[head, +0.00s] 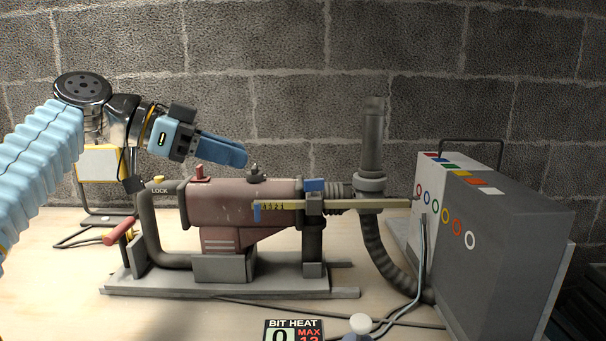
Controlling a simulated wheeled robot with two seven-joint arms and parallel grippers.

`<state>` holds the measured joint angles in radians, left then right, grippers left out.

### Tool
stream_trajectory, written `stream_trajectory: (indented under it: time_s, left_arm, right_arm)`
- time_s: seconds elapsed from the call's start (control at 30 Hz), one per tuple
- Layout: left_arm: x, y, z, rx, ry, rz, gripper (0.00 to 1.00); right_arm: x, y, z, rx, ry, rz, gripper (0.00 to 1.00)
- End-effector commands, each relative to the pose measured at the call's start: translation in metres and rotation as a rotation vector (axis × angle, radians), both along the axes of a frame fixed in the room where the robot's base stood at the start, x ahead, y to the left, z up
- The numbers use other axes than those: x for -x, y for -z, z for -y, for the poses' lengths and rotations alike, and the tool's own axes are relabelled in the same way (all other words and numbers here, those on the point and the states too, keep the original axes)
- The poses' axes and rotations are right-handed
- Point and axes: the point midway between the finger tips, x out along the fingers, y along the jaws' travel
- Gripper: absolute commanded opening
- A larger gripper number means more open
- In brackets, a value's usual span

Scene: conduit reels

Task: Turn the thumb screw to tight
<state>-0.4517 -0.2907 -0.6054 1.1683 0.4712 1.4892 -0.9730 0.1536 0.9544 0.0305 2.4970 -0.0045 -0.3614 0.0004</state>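A machine with a dull red body (235,205) lies level on a grey base on the bench. A small dark winged knob (254,173), which looks like the thumb screw, stands on top of the body near its right end. I cannot read its setting. My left gripper (240,156) comes in from the left above the body. Its blue fingers point right and slightly down, and their tips appear just above and left of the knob, with a small gap in the picture. The fingers show side-on and overlap, so their opening is hidden. My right gripper is out of view.
A ruled bar (345,204) runs from the machine to a grey box (475,235) with coloured rings. A vertical pipe (373,140) and hose stand between them. A red handle (118,231) and LOCK label are at left. A BIT HEAT display (293,331) is in front.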

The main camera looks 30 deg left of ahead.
Motion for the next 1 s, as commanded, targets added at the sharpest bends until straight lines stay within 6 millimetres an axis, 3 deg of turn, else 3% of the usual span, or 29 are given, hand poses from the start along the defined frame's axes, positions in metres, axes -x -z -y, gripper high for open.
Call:
stream_trajectory:
  time_s: [0.6,1.0]
  left_arm:
    - [-0.080,0.046,0.077,-0.001,0.003,-0.002,0.34]
    - [-0.089,0.051,0.086,0.000,0.001,0.000,0.34]
  right_arm:
    - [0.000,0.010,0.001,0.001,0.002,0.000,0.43]
    - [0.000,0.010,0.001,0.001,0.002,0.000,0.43]
